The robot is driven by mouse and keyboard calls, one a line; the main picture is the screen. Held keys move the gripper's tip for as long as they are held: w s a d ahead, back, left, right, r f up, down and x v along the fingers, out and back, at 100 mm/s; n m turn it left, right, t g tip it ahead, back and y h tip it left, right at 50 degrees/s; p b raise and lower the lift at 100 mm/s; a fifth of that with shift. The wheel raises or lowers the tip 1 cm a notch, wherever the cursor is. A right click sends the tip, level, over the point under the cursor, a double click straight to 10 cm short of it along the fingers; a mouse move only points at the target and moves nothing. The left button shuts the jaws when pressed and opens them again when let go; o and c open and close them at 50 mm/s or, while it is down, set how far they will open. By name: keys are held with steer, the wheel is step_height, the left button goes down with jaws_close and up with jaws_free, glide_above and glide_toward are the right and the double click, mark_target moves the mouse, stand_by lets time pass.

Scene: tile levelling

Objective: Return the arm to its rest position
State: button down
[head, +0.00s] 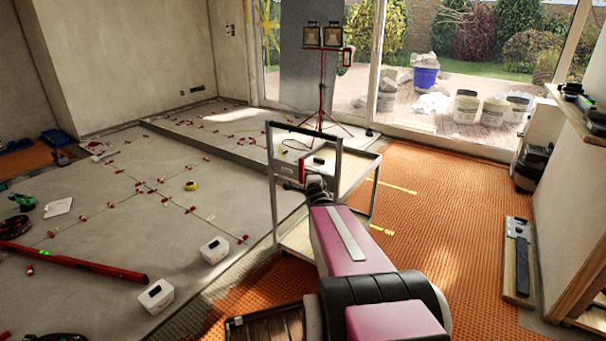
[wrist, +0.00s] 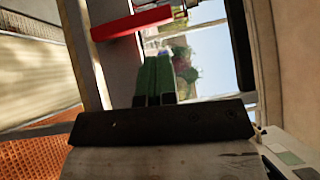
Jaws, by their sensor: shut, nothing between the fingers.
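My gripper (wrist: 155,78) shows in the wrist view as two green fingers side by side, closed together with nothing between them. A dark bar crosses the picture at their base. My pink arm (head: 345,240) reaches forward from the bottom of the head view towards a wheeled cart. The fingers cannot be made out clearly in the head view. In the wrist view the picture is tilted, and a red bar (wrist: 132,22) lies beyond the fingertips, apart from them as far as I can tell.
The cart with its grey frame (head: 275,205) stands close around the arm's far end. A work light on a red tripod (head: 322,85) stands behind it. White boxes (head: 214,250) and a red level (head: 75,262) lie on the grey floor at left. Orange matting (head: 440,215) is mostly clear.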

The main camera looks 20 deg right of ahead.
steer(key=s+a+f+n+g, duration=0.3)
steer(key=a+f+n+g, duration=0.3)
steer(key=f+n+g, duration=0.4)
steer(key=s+a+f+n+g+y, duration=0.1)
steer(key=s+a+f+n+g, duration=0.2)
steer(key=s+a+n+g, duration=0.1)
steer(key=s+a+f+n+g+y, duration=0.1)
steer(key=s+a+f+n+g, duration=0.2)
steer(key=s+n, duration=0.3)
steer(key=s+a+g, duration=0.1)
steer(key=s, duration=0.1)
steer(key=shift+s+a+f+g, duration=0.3)
steer(key=shift+s+a, duration=0.05)
steer(key=shift+s, duration=0.05)
